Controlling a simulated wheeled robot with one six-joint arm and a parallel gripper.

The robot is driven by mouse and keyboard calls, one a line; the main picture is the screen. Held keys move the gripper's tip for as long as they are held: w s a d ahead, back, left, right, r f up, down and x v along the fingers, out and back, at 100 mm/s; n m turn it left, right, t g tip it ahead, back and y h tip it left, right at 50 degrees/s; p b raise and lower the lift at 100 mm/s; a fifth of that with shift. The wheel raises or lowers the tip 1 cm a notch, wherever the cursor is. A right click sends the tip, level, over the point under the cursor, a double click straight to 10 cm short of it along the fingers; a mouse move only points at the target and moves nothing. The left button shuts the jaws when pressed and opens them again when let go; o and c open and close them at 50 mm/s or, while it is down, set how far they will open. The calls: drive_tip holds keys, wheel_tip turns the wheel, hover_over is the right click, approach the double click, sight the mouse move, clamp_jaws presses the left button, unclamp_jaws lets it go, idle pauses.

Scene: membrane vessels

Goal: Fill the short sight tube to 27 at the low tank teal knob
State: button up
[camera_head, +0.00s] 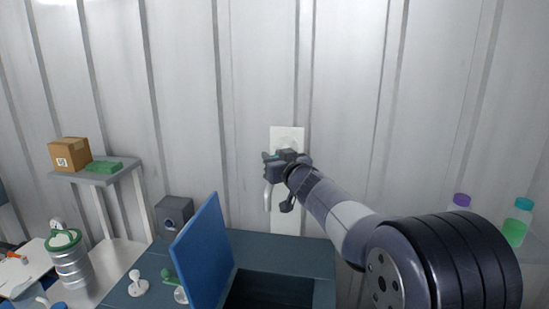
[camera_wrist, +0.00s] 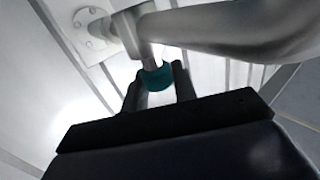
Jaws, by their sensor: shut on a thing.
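My gripper (camera_wrist: 157,88) is shut on a teal knob (camera_wrist: 157,76), which sits between the two fingers in the wrist view. The knob is on a short stem below a pale pipe fitting (camera_wrist: 225,28) that comes from a round flange on the wall. In the head view my gripper (camera_head: 272,165) is at a white wall plate (camera_head: 287,134), and a curved spout (camera_head: 267,196) hangs just below it. My gripper and arm hide most of the fitting there. I cannot make out a short sight tube or its marks in either view.
A blue upright lid (camera_head: 205,250) stands by an open dark bin (camera_head: 270,290) below the tap. A shelf (camera_head: 97,177) at left holds a cardboard box (camera_head: 69,154). A metal canister (camera_head: 71,262) stands lower left. Two bottles (camera_head: 515,222) (camera_head: 459,202) stand at right.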

drive_tip(key=shift+n+g+y, duration=0.3)
drive_tip(key=shift+n+y, duration=0.1)
drive_tip(key=shift+y, duration=0.1)
drive_tip(key=n+g+y, duration=0.4)
drive_tip(key=y, duration=0.1)
drive_tip(key=shift+w+d+n+g+y, duration=0.1)
drive_tip(key=shift+n+g+y, duration=0.3)
drive_tip(key=n+g+y, duration=0.2)
drive_tip(key=g, duration=0.1)
drive_tip(key=shift+f+n+g, duration=0.1)
drive_tip(key=shift+n+g, duration=0.2)
drive_tip(key=shift+n, duration=0.1)
drive_tip(key=shift+n+g+y, duration=0.45)
drive_tip(key=shift+n+g, duration=0.45)
drive_tip(key=shift+g, duration=0.5)
drive_tip(key=shift+n+g+y, duration=0.45)
drive_tip(key=shift+n+g, duration=0.45)
drive_tip(key=shift+g, duration=0.5)
drive_tip(key=shift+r+n+g, duration=0.2)
drive_tip(key=shift+n+g, duration=0.2)
drive_tip(key=o, duration=1)
drive_tip(key=shift+f, duration=0.1)
drive_tip(key=shift+c, duration=0.2)
drive_tip(key=d, duration=1)
drive_tip(key=shift+s+d, duration=0.3)
drive_tip(key=shift+s, duration=0.05)
